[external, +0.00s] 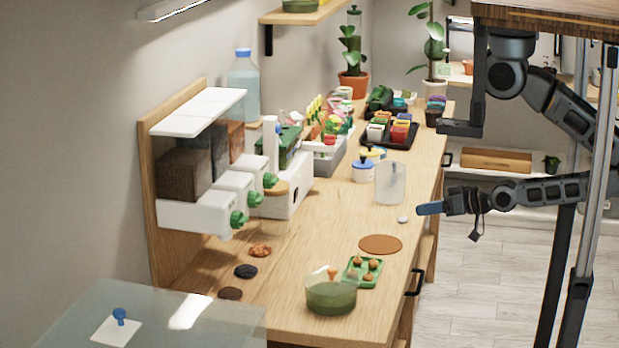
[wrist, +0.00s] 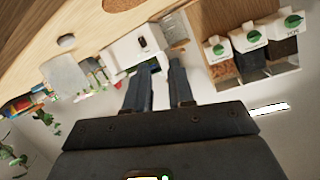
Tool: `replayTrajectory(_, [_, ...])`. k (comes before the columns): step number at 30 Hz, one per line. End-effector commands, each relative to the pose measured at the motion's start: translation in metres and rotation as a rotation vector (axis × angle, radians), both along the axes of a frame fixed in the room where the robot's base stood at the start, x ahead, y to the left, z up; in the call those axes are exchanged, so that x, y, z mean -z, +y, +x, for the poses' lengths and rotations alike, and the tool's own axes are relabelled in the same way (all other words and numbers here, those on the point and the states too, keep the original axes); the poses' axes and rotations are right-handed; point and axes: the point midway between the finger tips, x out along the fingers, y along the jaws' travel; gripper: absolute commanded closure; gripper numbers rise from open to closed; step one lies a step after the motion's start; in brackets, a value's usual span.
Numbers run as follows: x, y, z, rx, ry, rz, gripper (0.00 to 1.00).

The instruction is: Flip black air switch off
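The black switch (wrist: 142,42) is a small dark rocker on the face of a white box (wrist: 130,50). In the external view the white box (external: 283,200) stands on the wooden counter beside the dispensers, with a small dark mark (external: 296,194) on its front that looks like the switch. The switch's on or off position is too small to tell. My gripper (external: 421,209) hovers over the counter's right edge, well apart from the box. In the wrist view my gripper (wrist: 163,66) has two dark fingers with a gap between them and nothing held.
Dispensers (external: 225,190) with green knobs stand left of the box. A green bowl (external: 332,296), green tray (external: 352,280) and brown mat (external: 381,244) are nearer the front.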

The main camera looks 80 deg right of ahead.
Motion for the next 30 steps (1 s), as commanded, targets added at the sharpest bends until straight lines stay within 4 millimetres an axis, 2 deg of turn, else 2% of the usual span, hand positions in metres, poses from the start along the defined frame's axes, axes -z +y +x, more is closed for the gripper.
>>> replayTrajectory(1, [0.013, -0.008, 0.014, 0.038, -0.009, 0.055, 0.82])
replayTrajectory(7, [0.045, -0.036, 0.059, 0.164, -0.023, 0.318, 1.0])
replayTrajectory(13, [0.064, -0.062, 0.102, 0.242, -0.053, 0.567, 1.0])
replayTrajectory(23, [0.067, -0.102, 0.157, 0.28, -0.112, 0.897, 1.0])
replayTrajectory(30, [0.054, -0.131, 0.19, 0.256, -0.154, 1.11, 1.0])
